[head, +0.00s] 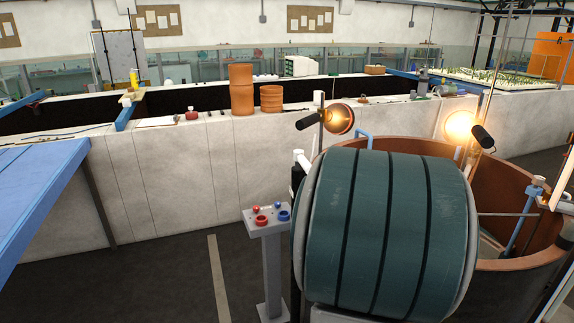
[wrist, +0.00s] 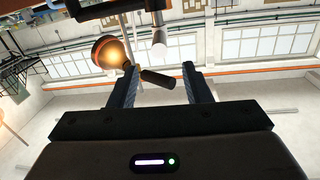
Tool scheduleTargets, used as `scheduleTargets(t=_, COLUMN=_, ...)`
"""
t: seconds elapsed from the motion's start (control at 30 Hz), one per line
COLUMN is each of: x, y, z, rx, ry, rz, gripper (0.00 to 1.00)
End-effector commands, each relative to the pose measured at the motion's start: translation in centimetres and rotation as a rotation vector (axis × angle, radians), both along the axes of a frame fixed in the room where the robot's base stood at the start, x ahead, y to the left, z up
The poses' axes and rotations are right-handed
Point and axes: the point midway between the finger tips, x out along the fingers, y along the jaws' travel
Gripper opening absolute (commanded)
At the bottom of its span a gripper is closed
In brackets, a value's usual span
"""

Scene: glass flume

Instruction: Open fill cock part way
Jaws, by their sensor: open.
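My gripper (wrist: 160,72) shows in the wrist view with its two dark fingers wide apart and nothing between them. It does not show in the head view. A lit copper lamp (wrist: 110,52), a black cylinder (wrist: 157,78) and a white pipe end (wrist: 159,44) appear beyond the fingers, and I see no contact. In the head view, a blue pipe (head: 522,220) with a pale fitting at its top stands at the copper-coloured tank's right side (head: 400,150). I cannot tell for sure which fitting is the fill cock.
A large green banded cylinder (head: 395,235) hides much of the tank. A grey pedestal (head: 270,230) with red and blue knobs stands left of it. Two lit lamps (head: 342,119) (head: 460,126) rise near the tank. A white wall (head: 190,175) runs behind.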

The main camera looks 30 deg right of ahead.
Motion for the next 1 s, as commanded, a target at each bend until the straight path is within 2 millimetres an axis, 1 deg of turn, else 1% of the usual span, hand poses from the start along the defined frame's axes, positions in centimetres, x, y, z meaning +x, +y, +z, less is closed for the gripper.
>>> scheduleTargets(t=0.13, x=0.3, y=-0.5, z=0.2, rx=0.002, ry=-0.022, rz=0.008, gripper=0.44)
scheduleTargets(t=0.23, x=1.2, y=-0.8, z=0.2, rx=0.004, ry=-0.022, rz=0.009, gripper=0.44)
scheduleTargets(t=0.8, x=9.8, y=-3.7, z=0.3, rx=0.005, ry=-0.022, rz=0.009, gripper=0.44)
scheduleTargets(t=1.0, x=11.9, y=-4.5, z=0.2, rx=0.004, ry=-0.021, rz=0.008, gripper=0.44)
